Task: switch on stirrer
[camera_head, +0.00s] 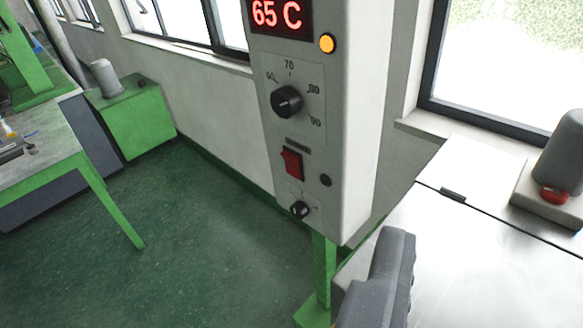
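A tall white control box (354,120) stands in the middle of the view. Its red display (277,13) reads 65 C, and an orange lamp (327,44) sits beside it. Below is a black dial (286,101) with marks from 60 to 90. A red rocker switch (291,162) sits lower, under a small unreadable label. A small black knob (299,209) is at the bottom. I cannot tell which control belongs to the stirrer. My gripper (395,250) shows as dark grey fingers at the bottom, below and right of the switch, apart from it. Its opening is hidden.
A pale metal worktop (470,275) lies at the right, with a grey cylinder (562,155) and a red button (554,194) on a block. A green-legged table (45,155) and green cabinet (140,122) stand left. The green floor (190,240) between is clear.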

